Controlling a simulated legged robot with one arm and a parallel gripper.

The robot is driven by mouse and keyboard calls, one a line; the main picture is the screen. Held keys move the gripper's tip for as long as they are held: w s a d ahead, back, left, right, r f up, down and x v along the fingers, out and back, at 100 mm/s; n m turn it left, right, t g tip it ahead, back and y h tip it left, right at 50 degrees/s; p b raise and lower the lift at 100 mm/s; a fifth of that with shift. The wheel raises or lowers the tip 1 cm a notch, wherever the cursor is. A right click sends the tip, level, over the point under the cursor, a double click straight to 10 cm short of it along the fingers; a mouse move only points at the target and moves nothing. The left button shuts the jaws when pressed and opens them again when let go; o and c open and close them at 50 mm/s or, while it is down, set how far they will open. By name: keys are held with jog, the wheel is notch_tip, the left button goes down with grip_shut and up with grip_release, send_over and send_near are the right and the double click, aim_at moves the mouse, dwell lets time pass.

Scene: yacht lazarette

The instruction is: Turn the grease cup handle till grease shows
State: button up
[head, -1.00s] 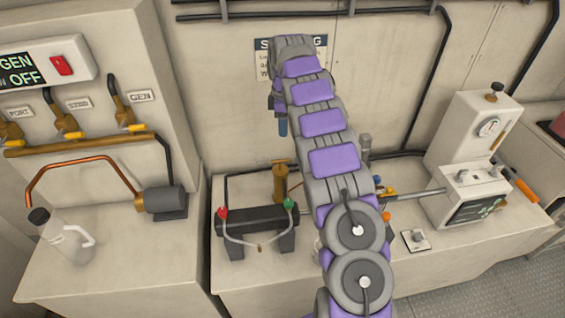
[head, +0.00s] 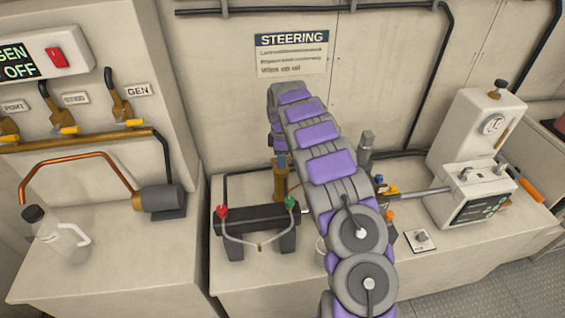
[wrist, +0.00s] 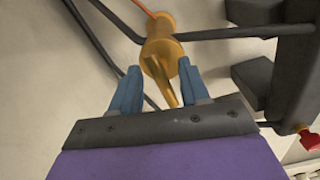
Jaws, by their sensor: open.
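A gap shows on both sides of the handle. My arm and fingers hide the handle in the head view. I see no grease.
The dark cylinder (head: 257,219) with red and green fittings and hoses sits in front of the cup. A grey upright fitting (head: 366,145) stands right of my arm. A white bottle (head: 55,238) and a pump (head: 160,200) are at left. The wall bears a steering sign (head: 291,53).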

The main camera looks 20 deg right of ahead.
jog(key=shift+a+f, duration=0.55)
jog(key=shift+f, duration=0.1)
jog(key=shift+d, duration=0.45)
jog(key=shift+d+f, duration=0.1)
jog(key=shift+d, duration=0.15)
jog(key=c, duration=0.3)
jog(key=shift+a, duration=0.45)
jog(key=c, duration=0.4)
grip_shut()
